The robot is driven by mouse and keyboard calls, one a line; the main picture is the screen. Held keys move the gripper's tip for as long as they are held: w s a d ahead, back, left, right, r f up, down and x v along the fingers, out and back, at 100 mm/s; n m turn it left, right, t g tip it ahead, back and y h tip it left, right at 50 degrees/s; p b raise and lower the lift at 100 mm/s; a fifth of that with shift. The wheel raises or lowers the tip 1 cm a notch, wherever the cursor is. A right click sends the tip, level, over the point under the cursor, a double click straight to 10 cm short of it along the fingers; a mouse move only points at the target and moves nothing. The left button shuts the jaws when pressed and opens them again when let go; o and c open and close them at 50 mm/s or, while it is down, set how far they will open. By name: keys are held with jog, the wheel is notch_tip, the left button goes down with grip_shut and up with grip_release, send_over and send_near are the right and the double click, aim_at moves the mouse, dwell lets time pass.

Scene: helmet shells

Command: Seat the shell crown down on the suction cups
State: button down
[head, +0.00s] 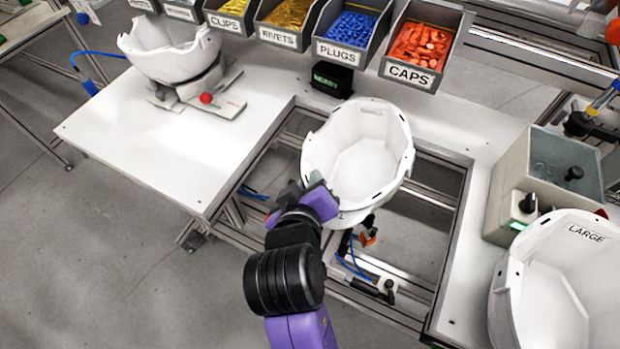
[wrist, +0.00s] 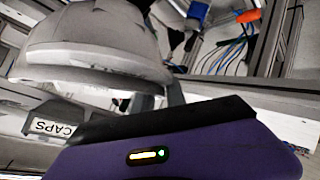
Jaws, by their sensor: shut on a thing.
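A white helmet shell (head: 360,160) is in my gripper (head: 318,198), held by the near left part of its rim. Its hollow side faces up and its crown faces down, over the open frame in the bench. The shell also fills the upper left of the wrist view (wrist: 90,45). A black and orange fitting (head: 368,236) shows just below the shell's near edge; it may be a suction cup. Other cups are hidden under the shell. I cannot tell whether the crown touches any cup.
Another white shell (head: 172,48) sits on a stand at the left of the bench. A shell marked LARGE (head: 560,285) lies at the lower right, near a control box (head: 548,170). Parts bins, including the CAPS bin (head: 422,45), line the back. The left bench top (head: 150,135) is largely clear.

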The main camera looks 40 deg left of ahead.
jog(key=c, duration=1.3)
grip_release()
jog(key=v, duration=0.8)
jog(key=shift+w, duration=0.1)
